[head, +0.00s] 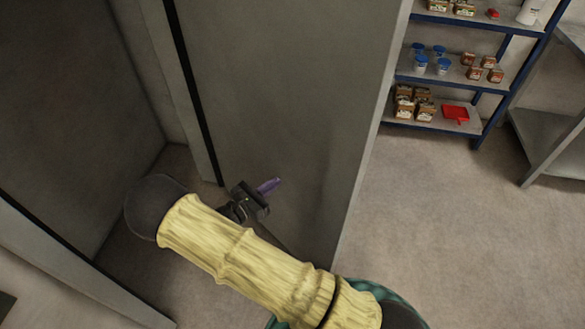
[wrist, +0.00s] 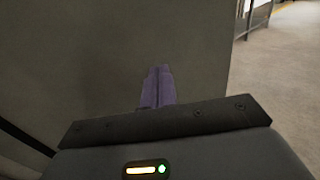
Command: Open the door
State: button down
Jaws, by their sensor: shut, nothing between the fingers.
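The door looks to be the large grey panel (head: 280,85) in the middle of the head view. It stands out from the frame, with its pale free edge on the right. A doorway gap with floor showing lies to its left, so it appears open. My gripper (head: 270,185) is shut and empty, its purple fingers in front of the panel's lower face. In the wrist view the shut fingers (wrist: 157,88) point at the grey panel (wrist: 90,60). I cannot tell whether they touch it. No handle shows.
A dark grey wall (head: 65,110) stands beyond the gap on the left. A blue-framed shelf (head: 440,75) with jars and boxes stands at the back right, with a grey rack (head: 550,145) beside it. The floor (head: 450,240) right of the panel is clear.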

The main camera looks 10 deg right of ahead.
aim_at(313, 154)
jog(key=p+x, duration=0.3)
jog(key=x, duration=1)
jog(key=shift+w+d+p, duration=0.2)
jog(key=shift+d+p, duration=0.1)
jog(key=shift+p, duration=0.1)
